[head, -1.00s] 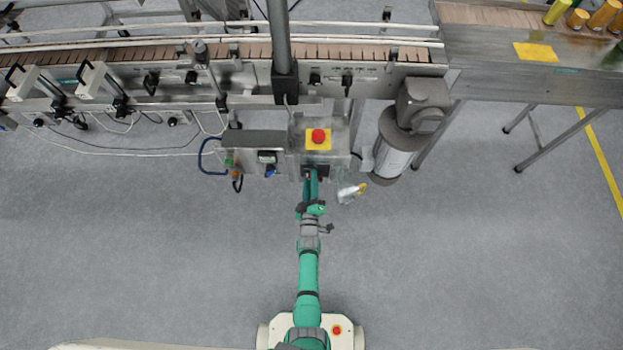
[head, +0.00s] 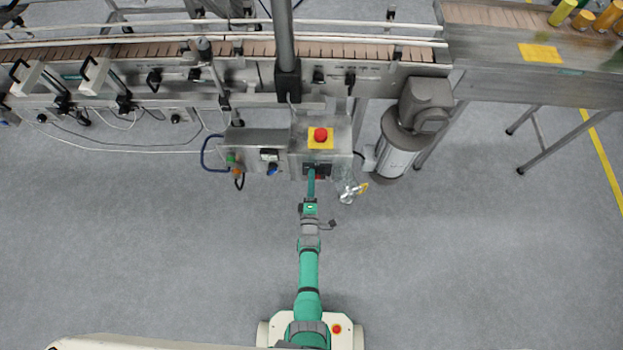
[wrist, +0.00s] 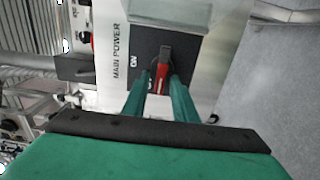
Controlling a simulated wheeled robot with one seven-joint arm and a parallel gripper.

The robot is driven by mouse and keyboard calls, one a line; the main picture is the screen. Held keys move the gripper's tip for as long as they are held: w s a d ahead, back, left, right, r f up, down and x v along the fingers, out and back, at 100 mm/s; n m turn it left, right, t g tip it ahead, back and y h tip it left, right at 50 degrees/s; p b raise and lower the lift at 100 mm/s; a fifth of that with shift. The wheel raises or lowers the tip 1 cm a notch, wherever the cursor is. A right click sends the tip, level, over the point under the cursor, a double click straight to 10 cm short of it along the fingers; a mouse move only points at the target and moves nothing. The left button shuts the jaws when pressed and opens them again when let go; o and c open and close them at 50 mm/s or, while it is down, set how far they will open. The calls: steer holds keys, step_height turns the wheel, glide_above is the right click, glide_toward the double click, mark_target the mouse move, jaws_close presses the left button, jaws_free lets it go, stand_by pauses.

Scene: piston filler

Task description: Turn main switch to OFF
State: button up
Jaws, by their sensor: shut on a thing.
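The main switch is on a dark plate (wrist: 143,45) beside the words MAIN POWER in the wrist view. Its handle (wrist: 161,78) is red with a dark grey end. An ON label (wrist: 134,62) shows left of the handle; a second label lower down is partly hidden by a finger. My gripper (wrist: 161,84) has its two green fingers on either side of the handle and is shut on it. In the head view my gripper (head: 312,172) reaches the front of the control box (head: 341,135), and the switch there is mostly hidden.
A red emergency button on a yellow plate (head: 320,136) sits on top of the box. A blue knob (head: 272,170) is to its left. A clear bottle-like object (head: 347,193) and a motor (head: 398,145) are to the right. The grey floor around my arm is clear.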

steer(key=shift+s+f, duration=0.1)
stand_by(0.3)
steer(key=o, duration=1)
steer(key=s, duration=1)
steer(key=shift+s, duration=0.35)
